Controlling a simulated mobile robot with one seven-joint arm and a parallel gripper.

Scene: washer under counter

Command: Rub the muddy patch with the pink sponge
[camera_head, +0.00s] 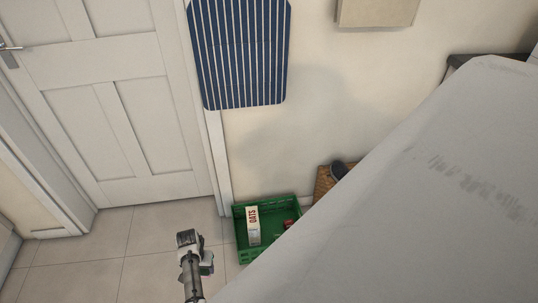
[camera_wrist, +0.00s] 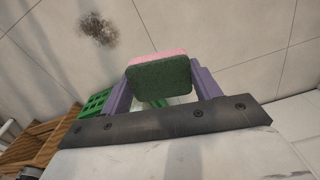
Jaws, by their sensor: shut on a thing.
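In the wrist view, my gripper (camera_wrist: 163,90) has purple fingers shut on the sponge (camera_wrist: 160,78). The sponge has a dark green face towards the camera and a strip of pink along its top edge. The muddy patch (camera_wrist: 97,29) is a brown smear on the pale tiles, at the upper left of the wrist view. The sponge appears apart from the patch, to its lower right. In the head view, my gripper (camera_head: 194,254) is at the bottom, left of the green crate. I cannot make out the sponge or the patch there.
A green crate (camera_head: 243,258) holding an oats carton (camera_head: 253,225) stands on the floor by the wall. A dark shoe (camera_head: 338,170) is on a brown woven thing (camera_head: 323,183) beside it. A white door (camera_head: 110,75) is at left. Tiled floor (camera_head: 85,265) before it is clear.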

